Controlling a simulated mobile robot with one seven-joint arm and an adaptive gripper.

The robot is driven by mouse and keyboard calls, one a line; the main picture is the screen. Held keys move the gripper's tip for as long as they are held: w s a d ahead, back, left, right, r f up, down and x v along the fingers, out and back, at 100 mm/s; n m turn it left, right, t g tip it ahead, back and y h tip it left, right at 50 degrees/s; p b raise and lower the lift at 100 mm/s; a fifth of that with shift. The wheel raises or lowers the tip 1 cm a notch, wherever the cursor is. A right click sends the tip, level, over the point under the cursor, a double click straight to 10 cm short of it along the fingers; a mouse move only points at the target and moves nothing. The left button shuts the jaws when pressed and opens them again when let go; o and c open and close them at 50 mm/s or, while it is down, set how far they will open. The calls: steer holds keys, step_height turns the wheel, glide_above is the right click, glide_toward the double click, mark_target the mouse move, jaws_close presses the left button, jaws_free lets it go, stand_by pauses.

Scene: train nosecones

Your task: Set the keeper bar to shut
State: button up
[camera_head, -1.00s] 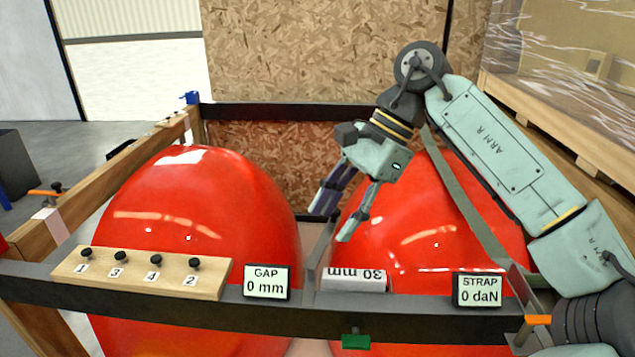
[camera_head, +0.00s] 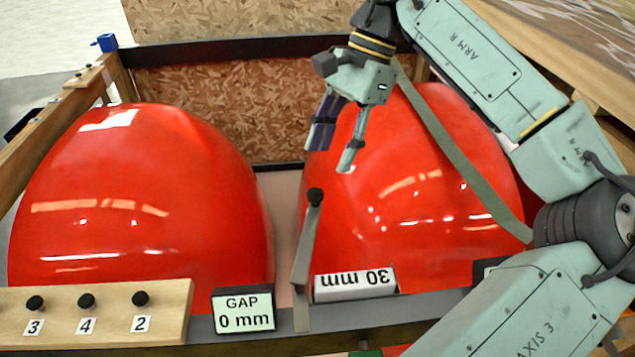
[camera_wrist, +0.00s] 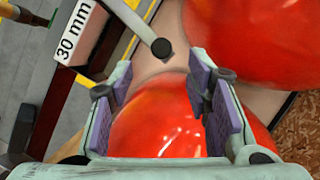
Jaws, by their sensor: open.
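The keeper bar (camera_head: 307,245) looks to be the narrow grey bar with a black knob. It stands at the front rail, in the gap between two red nosecones, its knob at the upper end. In the wrist view the bar (camera_wrist: 134,22) comes in from the top left, and its knob lies just beyond my fingertips, roughly between them. My gripper (camera_head: 335,158) is open and empty, above and behind the knob, in front of the right nosecone (camera_head: 430,190). The open jaws also show in the wrist view (camera_wrist: 160,78). They appear apart from the bar.
The left nosecone (camera_head: 140,200) and a white 30 mm block (camera_head: 355,284) flank the bar. A GAP display (camera_head: 243,312) reads 0 mm beside a wooden board (camera_head: 180,310) with numbered pegs. A green strap (camera_head: 450,150) crosses the right nosecone.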

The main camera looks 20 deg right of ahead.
mark_target(316, 192)
steer(key=b+x, duration=0.4)
steer(key=x, duration=0.3)
steer(key=shift+w+f, duration=0.1)
steer(key=shift+f, duration=0.1)
jaws_close()
stand_by(0.4)
